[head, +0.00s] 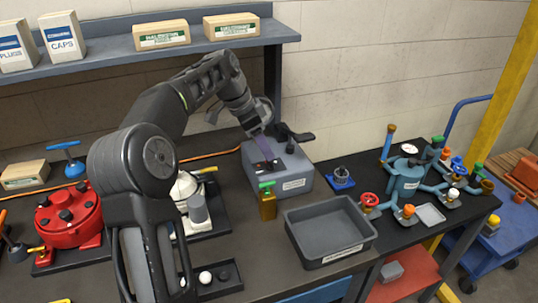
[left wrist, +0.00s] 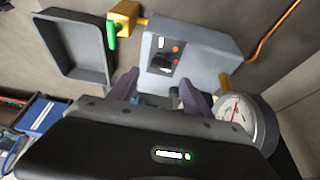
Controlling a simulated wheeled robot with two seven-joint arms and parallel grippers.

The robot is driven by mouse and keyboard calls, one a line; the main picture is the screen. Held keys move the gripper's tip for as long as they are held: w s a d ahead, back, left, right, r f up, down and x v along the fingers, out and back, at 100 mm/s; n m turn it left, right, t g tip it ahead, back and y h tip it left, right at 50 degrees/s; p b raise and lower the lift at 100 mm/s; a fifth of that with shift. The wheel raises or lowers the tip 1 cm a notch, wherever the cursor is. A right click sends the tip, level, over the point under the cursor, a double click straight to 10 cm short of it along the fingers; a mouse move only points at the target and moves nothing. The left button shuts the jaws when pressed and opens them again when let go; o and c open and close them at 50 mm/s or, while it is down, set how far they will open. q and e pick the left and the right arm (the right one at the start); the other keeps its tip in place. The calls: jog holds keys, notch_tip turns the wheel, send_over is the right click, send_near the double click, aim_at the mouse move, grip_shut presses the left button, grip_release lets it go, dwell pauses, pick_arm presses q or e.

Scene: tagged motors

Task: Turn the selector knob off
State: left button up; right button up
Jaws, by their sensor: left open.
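A grey box (head: 290,168) stands on the bench, and it also fills the upper middle of the left wrist view (left wrist: 205,55). Its dark panel (left wrist: 165,55) carries small orange-red spots and a dark selector knob (left wrist: 164,69) with a pale mark; the knob's exact setting is too small to tell. In the head view the panel (head: 266,167) is partly covered by my gripper. My left gripper (head: 263,152) is open just above the panel. Its fingertips (left wrist: 160,92) stand apart with nothing between them, short of the knob in the wrist view. My right gripper is not in view.
A yellow fitting with a green handle (head: 267,203) is at the box's front left. A dark grey bin (head: 330,232) stands in front. A gauge (left wrist: 235,115) is close beside my gripper.

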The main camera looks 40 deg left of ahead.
aim_at(270, 163)
pick_arm(q)
jog(key=x, duration=0.5)
jog(key=shift+p, duration=0.35)
grip_shut()
